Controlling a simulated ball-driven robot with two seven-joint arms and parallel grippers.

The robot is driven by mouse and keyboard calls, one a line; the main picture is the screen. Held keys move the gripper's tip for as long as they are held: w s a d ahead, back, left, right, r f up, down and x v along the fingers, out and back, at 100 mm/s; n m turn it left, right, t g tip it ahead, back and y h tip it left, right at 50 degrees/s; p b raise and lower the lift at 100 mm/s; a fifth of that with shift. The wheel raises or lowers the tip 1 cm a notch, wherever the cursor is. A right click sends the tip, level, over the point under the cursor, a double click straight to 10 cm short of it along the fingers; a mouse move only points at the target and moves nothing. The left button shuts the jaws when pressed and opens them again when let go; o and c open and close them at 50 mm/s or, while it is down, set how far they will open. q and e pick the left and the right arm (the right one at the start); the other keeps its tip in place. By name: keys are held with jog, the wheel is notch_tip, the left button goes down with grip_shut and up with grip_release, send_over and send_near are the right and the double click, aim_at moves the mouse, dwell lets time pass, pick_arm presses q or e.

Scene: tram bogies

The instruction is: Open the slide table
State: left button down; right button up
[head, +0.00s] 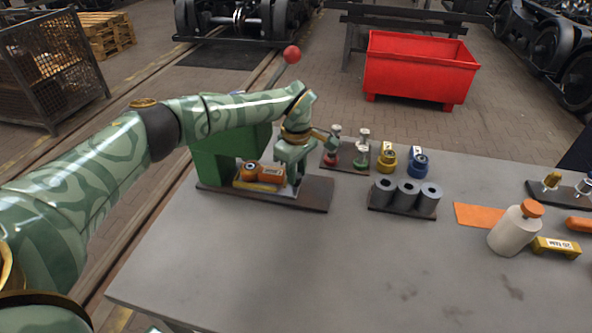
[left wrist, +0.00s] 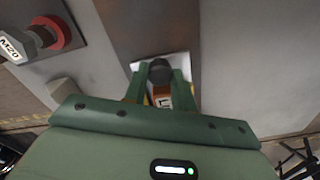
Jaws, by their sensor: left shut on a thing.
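A green machine (head: 215,158) stands on a dark base plate (head: 312,196) at the back left of the table. At its foot is a pale slide table; its light plate (left wrist: 142,68) shows between my fingers in the left wrist view. An orange block (head: 271,174) sits at the machine's foot. My left gripper (head: 294,172) reaches down at the right end of the slide table. In the left wrist view my left gripper (left wrist: 160,82) has its fingers on either side of a dark round knob (left wrist: 160,70) and is shut on it. My right gripper is not in view.
A white bottle (head: 513,232) is farther right. The table's front is clear.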

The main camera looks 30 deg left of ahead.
pick_arm(q)
jog(key=w+d+b, duration=0.1)
jog(key=d, duration=0.2)
jog(key=w+d+b, duration=0.1)
jog(key=d, duration=0.3)
jog(key=w+d+b, duration=0.1)
jog(key=d, duration=0.3)
jog(key=shift+d+f, duration=0.15)
jog(key=shift+d, duration=0.1)
jog(key=shift+w+d, duration=0.15)
jog(key=shift+d, duration=0.3)
jog(key=shift+r, duration=0.2)
jog(key=c, duration=1.1)
grip_release()
jog(key=shift+c, duration=0.2)
notch_tip(320, 180, up, 16)
jog(key=p, duration=0.2)
jog(key=shift+r, duration=0.15)
